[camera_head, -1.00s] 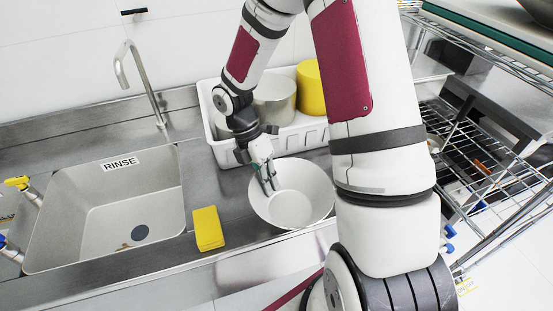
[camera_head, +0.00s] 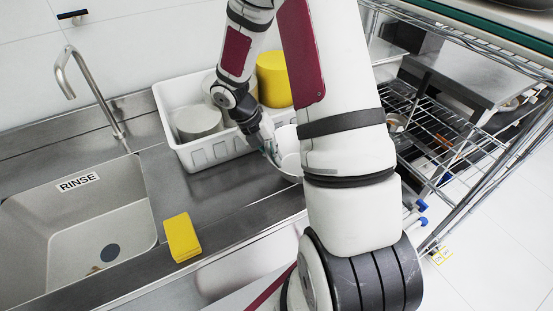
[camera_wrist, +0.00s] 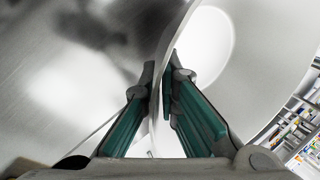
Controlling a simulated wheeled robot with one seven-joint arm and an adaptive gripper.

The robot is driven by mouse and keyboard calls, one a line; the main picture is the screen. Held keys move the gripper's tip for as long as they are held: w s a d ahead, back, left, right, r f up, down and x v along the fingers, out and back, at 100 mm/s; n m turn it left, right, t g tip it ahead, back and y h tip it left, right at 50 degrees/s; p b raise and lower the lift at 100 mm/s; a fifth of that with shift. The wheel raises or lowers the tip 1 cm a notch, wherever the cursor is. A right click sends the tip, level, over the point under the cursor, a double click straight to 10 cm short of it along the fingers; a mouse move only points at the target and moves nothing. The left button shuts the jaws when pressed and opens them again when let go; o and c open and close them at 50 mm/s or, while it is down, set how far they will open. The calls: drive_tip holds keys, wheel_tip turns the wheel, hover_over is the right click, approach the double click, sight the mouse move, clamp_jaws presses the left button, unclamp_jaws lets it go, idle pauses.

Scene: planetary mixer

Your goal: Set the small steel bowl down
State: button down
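The pale bowl (camera_head: 289,146) is at the counter's right part in the head view, partly hidden by my arm. My gripper (camera_head: 271,150) is at its left rim. In the wrist view the bowl's inside (camera_wrist: 255,60) fills the right side, with a bright round base. My gripper (camera_wrist: 160,95) has its green-padded fingers on either side of the thin bowl wall, shut on it. I cannot tell whether the bowl's base touches the counter.
A white tub (camera_head: 208,154) holding a grey cylinder (camera_head: 198,121) and a yellow one (camera_head: 274,80) stands behind. A yellow sponge (camera_head: 182,238) lies beside the sink (camera_head: 45,245). A wire rack (camera_head: 455,150) stands at right. Counter (camera_head: 190,200) between sponge and tub is bare.

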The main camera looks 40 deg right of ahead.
drive_tip(key=shift+w+d+f, duration=0.1)
drive_tip(key=shift+w+d, duration=0.25)
drive_tip(key=shift+d, duration=0.2)
drive_tip(key=shift+w+d+f, duration=0.1)
drive_tip(key=shift+w+d, duration=0.2)
drive_tip(key=shift+d, duration=0.25)
drive_tip(key=shift+f, duration=1.65)
drive_tip(key=c, duration=1.8)
unclamp_jaws()
drive_tip(key=shift+r, duration=0.1)
